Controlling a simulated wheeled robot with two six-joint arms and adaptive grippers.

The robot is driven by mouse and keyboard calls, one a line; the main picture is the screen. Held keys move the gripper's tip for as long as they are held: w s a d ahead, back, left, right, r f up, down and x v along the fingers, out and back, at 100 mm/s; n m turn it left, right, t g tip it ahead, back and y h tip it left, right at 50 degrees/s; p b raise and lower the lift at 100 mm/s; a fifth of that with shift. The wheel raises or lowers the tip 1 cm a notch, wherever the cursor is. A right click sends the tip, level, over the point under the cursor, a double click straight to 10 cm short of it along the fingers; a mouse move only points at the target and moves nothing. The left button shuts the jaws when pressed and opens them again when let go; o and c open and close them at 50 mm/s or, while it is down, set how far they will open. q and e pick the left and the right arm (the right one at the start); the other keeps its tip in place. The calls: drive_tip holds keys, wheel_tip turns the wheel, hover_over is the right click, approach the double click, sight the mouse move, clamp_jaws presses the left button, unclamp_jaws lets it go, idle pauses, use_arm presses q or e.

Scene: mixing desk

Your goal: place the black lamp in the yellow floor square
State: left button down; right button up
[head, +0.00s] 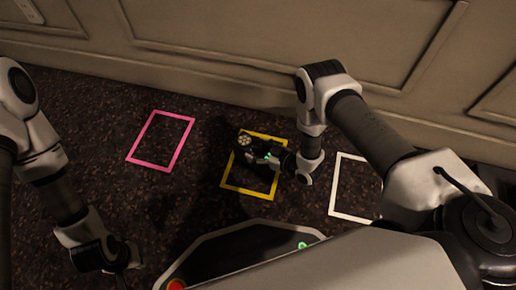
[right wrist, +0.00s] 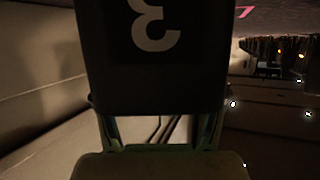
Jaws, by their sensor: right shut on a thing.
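The black lamp (head: 245,141) is inside the outline of the yellow floor square (head: 249,190) in the head view, towards its far left part. Its grey, dotted round face shows. My right gripper (head: 262,157) is shut on the lamp, reaching in from the right over the square. In the right wrist view the lamp (right wrist: 158,60) fills the upper middle, with a pale curved mark like a 3. Whether its base touches the floor is hidden. My left gripper (head: 128,262) is at the lower left, away from the lamp; its jaws are too dark to read.
A pink floor square (head: 150,165) lies to the left and a white floor square (head: 334,185) to the right, partly behind my right arm. Both look empty where visible. A panelled wall (head: 210,45) runs along the back. Dark carpet between the squares is clear.

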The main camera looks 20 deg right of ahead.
drive_tip(key=shift+f+b, duration=0.45)
drive_tip(key=shift+f, duration=0.35)
drive_tip(key=o, duration=1.9)
drive_tip(key=shift+f, duration=0.1)
drive_tip(key=v, duration=1.2)
